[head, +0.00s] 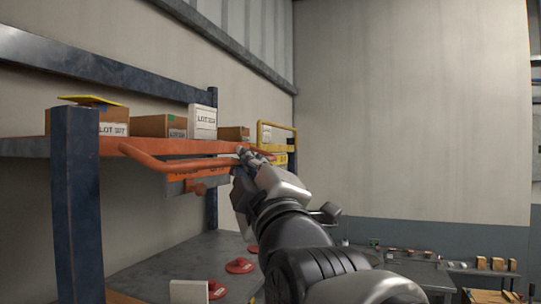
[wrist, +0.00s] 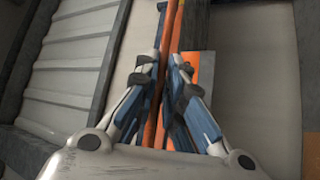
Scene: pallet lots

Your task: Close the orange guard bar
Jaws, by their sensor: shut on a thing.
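The orange guard bar (head: 190,164) is a bent tube along the front of the orange shelf, its left end curving up near the blue post. My gripper (head: 250,157) is at the right part of the bar, with my arm reaching in from the lower right. In the wrist view the orange bar (wrist: 172,30) runs lengthwise between the two fingers of my gripper (wrist: 165,72), which are shut on it. The exact contact is partly hidden by the fingers.
The orange shelf (head: 40,147) carries several boxes, including a white box (head: 203,122). A blue post (head: 76,200) stands at the left. A yellow frame (head: 263,133) is behind my gripper. Red objects (head: 240,266) lie on the grey surface below.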

